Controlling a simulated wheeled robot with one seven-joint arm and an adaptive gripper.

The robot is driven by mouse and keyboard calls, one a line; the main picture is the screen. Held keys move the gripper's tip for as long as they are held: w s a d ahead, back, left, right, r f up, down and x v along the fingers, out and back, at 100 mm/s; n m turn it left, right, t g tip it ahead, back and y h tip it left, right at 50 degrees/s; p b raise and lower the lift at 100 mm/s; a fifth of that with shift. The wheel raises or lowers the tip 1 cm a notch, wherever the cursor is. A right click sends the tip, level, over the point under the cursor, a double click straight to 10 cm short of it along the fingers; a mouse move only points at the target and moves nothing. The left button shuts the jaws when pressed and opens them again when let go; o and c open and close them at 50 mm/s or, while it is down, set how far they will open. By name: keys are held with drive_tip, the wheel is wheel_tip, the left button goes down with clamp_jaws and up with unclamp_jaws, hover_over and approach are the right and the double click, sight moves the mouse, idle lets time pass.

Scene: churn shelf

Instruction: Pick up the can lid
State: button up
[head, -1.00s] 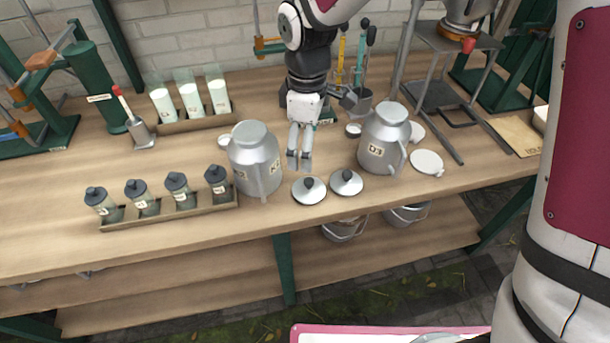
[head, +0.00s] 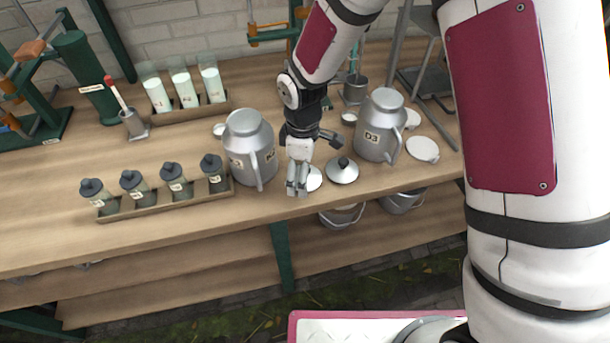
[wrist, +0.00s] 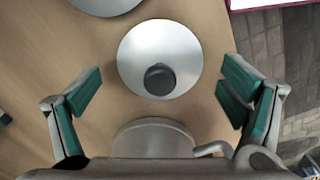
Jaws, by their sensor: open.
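Two round silver lids with dark knobs lie on the wooden bench between two grey milk cans. The left lid (head: 315,181) is partly hidden behind my gripper (head: 297,188) in the head view. In the wrist view this lid (wrist: 135,55) lies flat ahead of the fingers, its black knob (wrist: 160,79) between their lines. My gripper (wrist: 160,100) is open and empty above the bench, with the lid apart from both fingers. The right lid (head: 342,171) shows fully in the head view and is cut off at the top of the wrist view (wrist: 105,4).
The left can (head: 249,150) stands close beside my gripper; its top also shows low in the wrist view (wrist: 153,140). The right can (head: 380,125) stands beyond the right lid. A tray (head: 165,208) of small jars is at left. The bench front edge is close.

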drive_tip(key=shift+f, duration=0.2)
drive_tip(key=c, duration=1.2)
